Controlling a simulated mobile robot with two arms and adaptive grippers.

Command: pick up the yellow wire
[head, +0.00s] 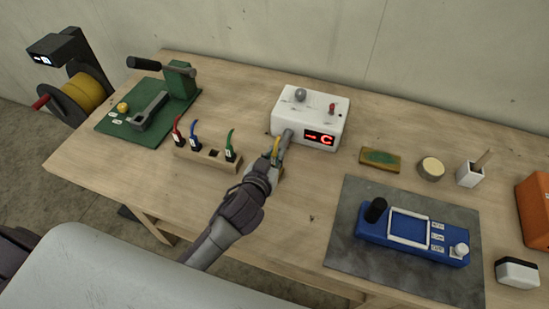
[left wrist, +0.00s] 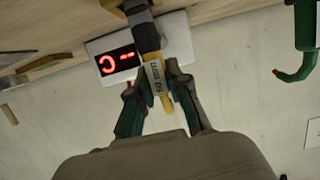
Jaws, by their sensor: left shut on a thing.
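The yellow wire (head: 276,147) is a short yellow piece with a white printed label. My left gripper (head: 271,160) is shut on it, in front of the white box (head: 312,112). In the left wrist view the yellow wire (left wrist: 156,78) sits between the fingers of my left gripper (left wrist: 157,92), with the label facing the camera. One end of it points at the grey round part (left wrist: 148,38) on the box's front; I cannot tell whether they touch. The wire is partly hidden by the gripper in the head view. My right gripper is not in view.
A wooden rack (head: 190,155) holds red, blue and green wires and has an empty square hole. A green mat (head: 112,126) with a lever press lies at left. A blue device (head: 372,230) is on a grey mat (head: 345,265) at right. A small pad and pots stand behind.

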